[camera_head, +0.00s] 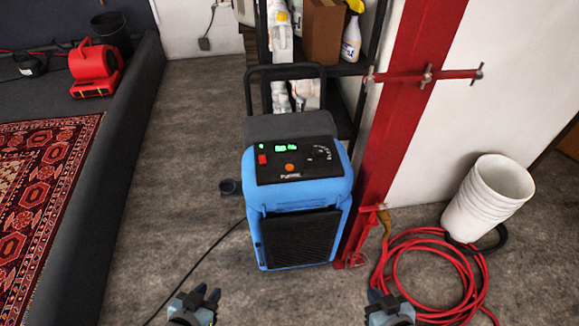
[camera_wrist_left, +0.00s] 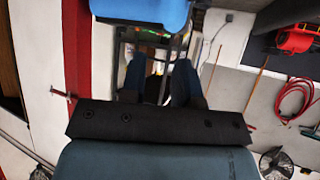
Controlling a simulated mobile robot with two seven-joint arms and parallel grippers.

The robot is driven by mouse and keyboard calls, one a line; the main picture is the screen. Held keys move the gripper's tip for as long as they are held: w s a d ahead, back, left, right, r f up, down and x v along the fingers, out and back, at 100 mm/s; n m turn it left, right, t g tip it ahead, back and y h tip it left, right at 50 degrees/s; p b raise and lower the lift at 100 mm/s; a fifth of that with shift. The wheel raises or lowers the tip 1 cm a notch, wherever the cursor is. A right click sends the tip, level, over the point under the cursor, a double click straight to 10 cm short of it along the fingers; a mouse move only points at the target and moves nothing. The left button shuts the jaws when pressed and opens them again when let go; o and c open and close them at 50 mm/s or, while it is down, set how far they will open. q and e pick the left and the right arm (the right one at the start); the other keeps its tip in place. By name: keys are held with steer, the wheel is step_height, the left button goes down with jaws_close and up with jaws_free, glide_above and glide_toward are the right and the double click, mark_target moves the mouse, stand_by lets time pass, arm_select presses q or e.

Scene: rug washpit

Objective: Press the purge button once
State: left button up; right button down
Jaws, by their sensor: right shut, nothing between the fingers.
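A blue dehumidifier (camera_head: 297,200) stands upright on the floor in the middle of the head view. Its black top panel carries a small round orange button (camera_head: 289,168) above a white label that seems to read "PURGE". My left gripper (camera_head: 201,296) is at the bottom of the head view, left of and nearer than the machine, touching nothing. In the left wrist view its two fingers (camera_wrist_left: 158,85) stand apart with nothing between them, and part of the blue machine (camera_wrist_left: 142,12) shows at the top edge. My right gripper (camera_head: 384,296) is low and right of the machine, shut and empty.
The panel also has a red switch (camera_head: 262,160), a green display (camera_head: 286,148) and a dial (camera_head: 320,153). A red post (camera_head: 392,130) stands close on the right, with a coiled red hose (camera_head: 440,262) and white buckets (camera_head: 487,197) beyond. A shelf rack (camera_head: 345,68) stands behind. A black cord (camera_head: 205,265) crosses the floor.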

arm_select(q)
jaws_close()
stand_by(1.4)
